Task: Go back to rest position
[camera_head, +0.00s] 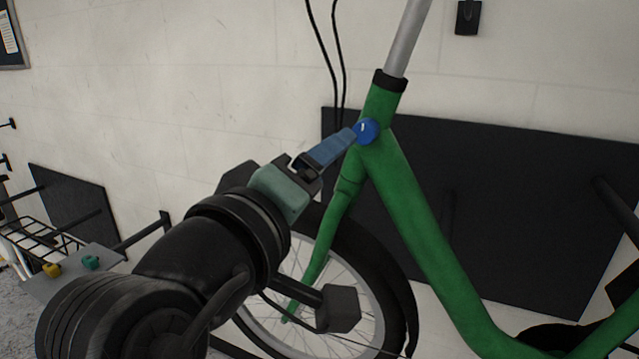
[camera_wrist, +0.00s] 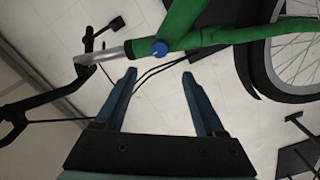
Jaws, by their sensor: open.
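My gripper (camera_head: 350,136) reaches toward the front of a green cargo bike (camera_head: 425,230), its blue fingers pointing up and right. In the wrist view my gripper (camera_wrist: 159,77) has its two fingers spread apart with nothing between them. A round blue knob (camera_head: 368,130) sits on the bike's head tube. In the head view the fingertips overlap the knob's edge; whether they touch cannot be told. In the wrist view the knob (camera_wrist: 159,48) lies beyond the fingertips, roughly centred between them, with a visible gap.
The front wheel (camera_head: 372,265) is partly behind my arm. Black cables (camera_head: 338,60) run near the head tube. A dark panel (camera_head: 520,210) is behind the frame. A grey board (camera_head: 72,275) with a yellow and a green knob is at lower left.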

